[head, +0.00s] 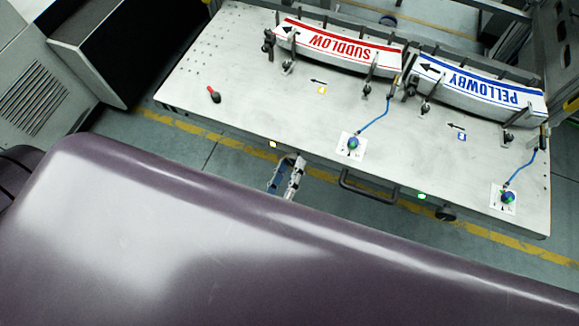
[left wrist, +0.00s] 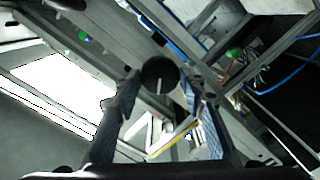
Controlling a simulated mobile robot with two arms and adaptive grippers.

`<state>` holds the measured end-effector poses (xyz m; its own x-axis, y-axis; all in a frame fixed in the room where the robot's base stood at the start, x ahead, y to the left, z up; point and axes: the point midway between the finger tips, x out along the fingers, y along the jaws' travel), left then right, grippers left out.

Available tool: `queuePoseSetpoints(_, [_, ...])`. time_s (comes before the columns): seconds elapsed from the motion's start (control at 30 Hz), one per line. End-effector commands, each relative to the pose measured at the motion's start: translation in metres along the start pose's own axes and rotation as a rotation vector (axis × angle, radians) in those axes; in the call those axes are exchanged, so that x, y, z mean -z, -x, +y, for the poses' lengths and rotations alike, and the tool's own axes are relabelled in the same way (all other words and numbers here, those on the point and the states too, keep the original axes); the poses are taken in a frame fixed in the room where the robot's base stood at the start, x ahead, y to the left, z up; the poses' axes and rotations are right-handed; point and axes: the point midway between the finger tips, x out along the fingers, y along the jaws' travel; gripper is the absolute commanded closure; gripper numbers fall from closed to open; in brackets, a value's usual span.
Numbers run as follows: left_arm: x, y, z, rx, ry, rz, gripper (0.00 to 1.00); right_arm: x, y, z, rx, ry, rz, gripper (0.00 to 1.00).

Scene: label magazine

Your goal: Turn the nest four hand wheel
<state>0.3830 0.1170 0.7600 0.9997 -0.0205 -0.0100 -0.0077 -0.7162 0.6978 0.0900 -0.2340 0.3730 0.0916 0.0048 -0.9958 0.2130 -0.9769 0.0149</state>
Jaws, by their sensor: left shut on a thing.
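My left gripper (head: 287,176) is at the front edge of the bench, just below a small amber light (head: 272,144). In the left wrist view its two fingers (left wrist: 160,88) are shut on the sides of a dark round hand wheel (left wrist: 158,71) with a pale line on its face. In the head view I cannot make out this wheel. Another dark hand wheel (head: 446,213) shows farther right on the front edge, beside a green light (head: 422,196). I see no nest number on either wheel. My right gripper is not in view.
The pale bench (head: 260,105) carries a red-lettered SUDDLOW label strip (head: 335,47) and a blue-lettered PELLOWBY one (head: 480,87). A handle (head: 368,190) juts from the front edge between gripper and far wheel. Two green-topped buttons (head: 352,143) (head: 508,197) have blue cables.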

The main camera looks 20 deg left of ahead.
Motion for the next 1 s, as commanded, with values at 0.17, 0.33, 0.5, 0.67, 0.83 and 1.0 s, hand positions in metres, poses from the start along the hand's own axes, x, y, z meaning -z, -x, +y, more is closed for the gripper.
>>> queuePoseSetpoints(0.17, [0.0,0.0,0.0,0.0,-0.001,-0.001,0.86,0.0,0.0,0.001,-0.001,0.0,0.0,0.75])
queuePoseSetpoints(0.33, [0.0,0.0,0.0,0.0,-0.001,-0.001,0.49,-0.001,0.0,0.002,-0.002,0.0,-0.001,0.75])
queuePoseSetpoints(0.5, [0.0,0.0,0.0,0.0,-0.001,0.0,0.44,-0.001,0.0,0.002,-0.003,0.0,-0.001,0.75])
queuePoseSetpoints(0.67, [0.0,0.001,0.0,0.001,-0.001,-0.001,0.44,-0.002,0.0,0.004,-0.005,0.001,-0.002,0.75])
queuePoseSetpoints(0.83, [-0.001,0.019,-0.001,0.002,-0.002,-0.003,0.44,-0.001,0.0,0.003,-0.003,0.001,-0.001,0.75])
queuePoseSetpoints(1.0, [-0.001,0.055,-0.001,0.004,-0.001,-0.004,0.44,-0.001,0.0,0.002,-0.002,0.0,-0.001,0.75])
